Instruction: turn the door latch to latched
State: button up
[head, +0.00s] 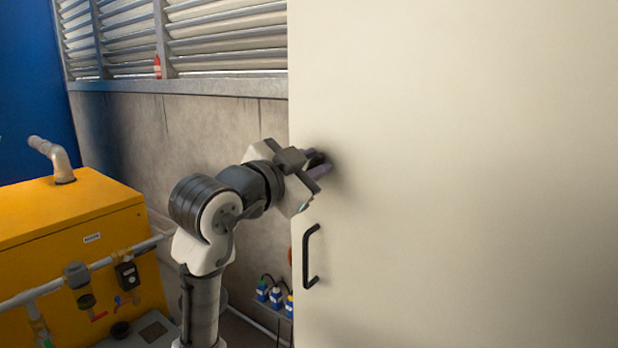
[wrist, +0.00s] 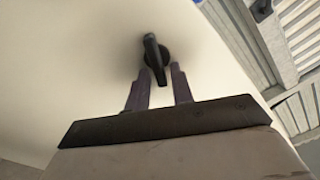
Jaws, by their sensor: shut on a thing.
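The door latch (wrist: 154,52) is a black lever on a round black base, set on the pale cream door (head: 450,180). In the wrist view the lever's end lies between the two fingers of my gripper (wrist: 160,78), which is shut on it. In the head view my gripper (head: 322,164) reaches the door near its left edge, above the black handle. The latch is mostly hidden there by my fingers. I cannot tell from these views whether the latch stands at latched.
A black bar handle (head: 310,257) sits below my gripper on the door. A yellow machine (head: 75,225) with pipes and valves stands at the left. Small blue bottles (head: 275,295) stand low beside the door edge. A concrete wall with louvres (head: 225,40) is behind.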

jog(key=m+b, duration=0.2)
jog(key=m, duration=0.1)
jog(key=f+m+b, duration=0.1)
jog(key=m+b, duration=0.1)
jog(key=m, duration=0.1)
jog(key=m+b, duration=0.2)
jog(key=m, duration=0.1)
jog(key=shift+s+d+f+m, duration=0.1)
jog(key=shift+d+f+m, duration=0.15)
jog(key=shift+m, duration=0.15)
jog(key=shift+m+b, duration=0.3)
jog(key=shift+m, duration=0.2)
grip_shut()
jog(key=shift+r, duration=0.1)
jog(key=o, duration=0.7)
grip_release()
jog(key=shift+a, duration=0.1)
jog(key=b+v, duration=0.3)
jog(key=v, duration=1)
jog(key=shift+s+a, duration=0.25)
jog(key=shift+s, duration=0.05)
